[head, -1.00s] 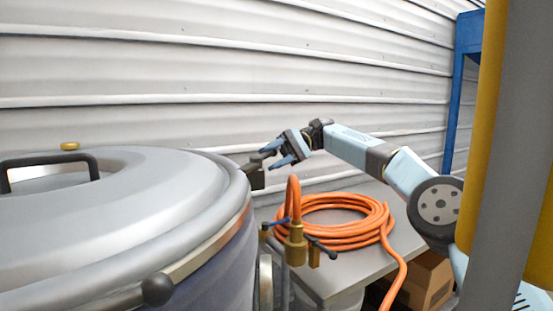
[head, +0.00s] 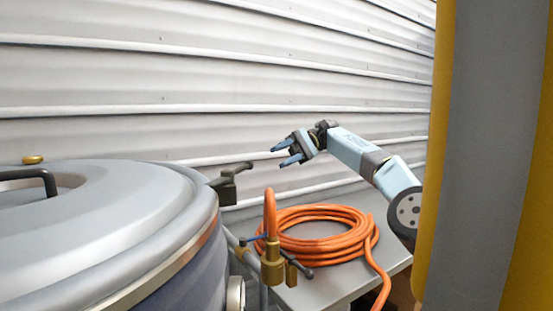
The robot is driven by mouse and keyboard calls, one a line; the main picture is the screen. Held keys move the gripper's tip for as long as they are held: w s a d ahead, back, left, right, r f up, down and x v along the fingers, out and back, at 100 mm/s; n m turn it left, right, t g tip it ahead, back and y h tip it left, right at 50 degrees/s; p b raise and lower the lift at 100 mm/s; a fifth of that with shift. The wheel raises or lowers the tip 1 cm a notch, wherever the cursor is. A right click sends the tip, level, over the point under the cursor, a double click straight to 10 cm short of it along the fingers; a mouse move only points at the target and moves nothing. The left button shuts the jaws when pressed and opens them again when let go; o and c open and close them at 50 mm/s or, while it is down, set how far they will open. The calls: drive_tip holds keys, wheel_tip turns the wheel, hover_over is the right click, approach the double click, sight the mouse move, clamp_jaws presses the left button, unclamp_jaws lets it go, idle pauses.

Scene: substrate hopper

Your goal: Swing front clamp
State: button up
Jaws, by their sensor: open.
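The large grey hopper (head: 130,215) with a domed lid fills the left side. A dark clamp (head: 225,187) with a short handle stands at the right edge of its lid rim. My gripper (head: 281,156) is open and empty, its two blue fingers pointing left. It appears to the right of the clamp and a little higher in the picture, with a visible gap between them. How far apart they are in depth I cannot tell. No other clamp on the rim shows.
A coiled orange hose (head: 320,238) lies on a grey table (head: 350,275) right of the hopper. A brass valve (head: 273,264) with small handles stands in front of it. A corrugated wall (head: 250,80) is behind. A yellow and grey post (head: 490,160) blocks the right side.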

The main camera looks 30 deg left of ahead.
drive_tip(key=shift+s+a, duration=0.1)
drive_tip(key=shift+s, duration=0.1)
drive_tip(key=shift+s+a+r, duration=0.3)
drive_tip(key=shift+s+a, duration=0.05)
drive_tip(key=shift+s, duration=0.1)
drive_tip(key=c, duration=0.3)
drive_tip(key=shift+m+t, duration=0.3)
drive_tip(key=shift+t, duration=0.6)
drive_tip(key=s, duration=0.1)
drive_tip(key=s+a+r, duration=0.1)
drive_tip(key=s+r, duration=0.1)
drive_tip(key=s, duration=0.1)
drive_tip(key=shift+a+r, duration=0.15)
drive_tip(key=shift+a, duration=0.15)
clamp_jaws()
drive_tip(key=s+d+r+m+t+y, duration=0.1)
drive_tip(key=s+r+m+t+y, duration=0.15)
drive_tip(key=s+t, duration=0.35)
drive_tip(key=w+d+r+m+t, duration=0.25)
drive_tip(key=d+t, duration=0.35)
drive_tip(key=d, duration=0.4)
drive_tip(key=s+a+f, duration=0.2)
drive_tip(key=a+f, duration=0.5)
drive_tip(key=a, duration=0.3)
drive_tip(key=shift+s+f+y, duration=0.35)
drive_tip(key=shift+y, duration=0.1)
